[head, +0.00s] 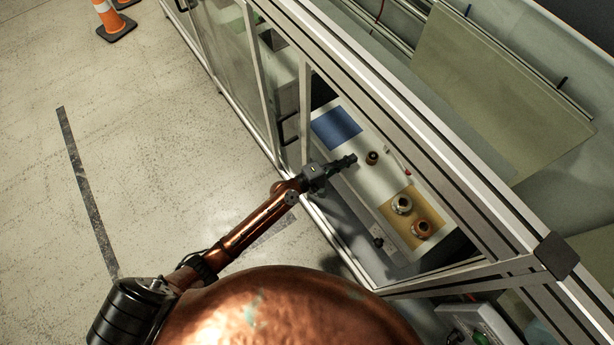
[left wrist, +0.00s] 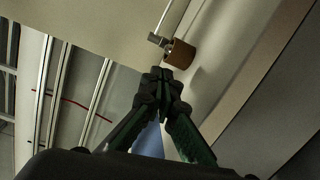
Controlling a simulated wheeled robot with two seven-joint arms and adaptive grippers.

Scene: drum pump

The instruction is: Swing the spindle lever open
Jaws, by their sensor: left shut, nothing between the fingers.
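My left gripper (head: 350,160) reaches through the open side of the framed enclosure, with its fingers together and empty. A short brown cylinder (head: 372,157) stands just beyond the fingertips, apart from them in the head view. In the left wrist view, the closed fingertips (left wrist: 163,76) lie just below the brown cylinder (left wrist: 181,53) in the picture; I cannot tell whether they touch. A small grey metal piece (left wrist: 157,40) and a pale rod (left wrist: 174,17) sit beside the cylinder. I cannot tell for sure which part is the spindle lever. My right gripper does not show.
A blue mat (head: 336,127) lies left of the cylinder. A tan mat (head: 393,219) bears two round metal fittings (head: 402,204). Aluminium frame bars (head: 400,110) border the opening close to my left arm. Open floor (head: 150,150) lies to the left.

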